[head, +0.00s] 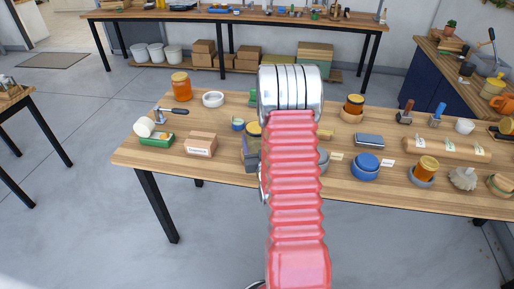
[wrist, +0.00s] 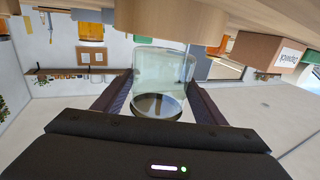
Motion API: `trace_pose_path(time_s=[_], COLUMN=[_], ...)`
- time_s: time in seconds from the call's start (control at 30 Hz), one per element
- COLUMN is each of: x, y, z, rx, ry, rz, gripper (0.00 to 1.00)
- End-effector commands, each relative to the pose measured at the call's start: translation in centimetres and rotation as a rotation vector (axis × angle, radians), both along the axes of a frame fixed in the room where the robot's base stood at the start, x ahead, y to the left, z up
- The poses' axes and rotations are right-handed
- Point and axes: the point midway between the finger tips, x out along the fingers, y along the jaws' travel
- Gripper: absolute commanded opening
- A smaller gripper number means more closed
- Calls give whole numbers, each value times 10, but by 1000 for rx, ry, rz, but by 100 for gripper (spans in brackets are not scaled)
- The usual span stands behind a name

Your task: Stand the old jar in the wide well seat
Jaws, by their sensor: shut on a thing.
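My gripper (wrist: 160,86) is shut on a clear, greenish glass jar (wrist: 160,72), with a dark finger on each side. The jar looks empty, with a dark disc and pale rim at its end nearest me. Its other end lies close to a round pale wooden block (wrist: 170,18); I cannot tell if they touch. Among the round seats on the table are a blue one (head: 365,172) and a grey one under an amber jar (head: 425,168). I cannot tell which is the wide well.
The wooden table (head: 225,172) also bears a honey jar (head: 181,87), a white ring (head: 213,99), a small cardboard box (head: 200,144), a green box (head: 157,140), a grey box (head: 369,140) and a dark-lidded jar (head: 354,104). Bare wood shows along the front left edge.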

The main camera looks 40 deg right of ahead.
Motion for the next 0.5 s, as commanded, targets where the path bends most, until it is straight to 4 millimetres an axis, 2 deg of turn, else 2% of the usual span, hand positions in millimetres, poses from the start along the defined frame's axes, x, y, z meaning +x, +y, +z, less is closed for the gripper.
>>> trace_pose_path(time_s=[0.3, 0.5], x=[0, 0], y=[0, 0], z=[-32, -38], rx=[1, -1], ry=[0, -1], rz=[0, 0], gripper=[32, 32])
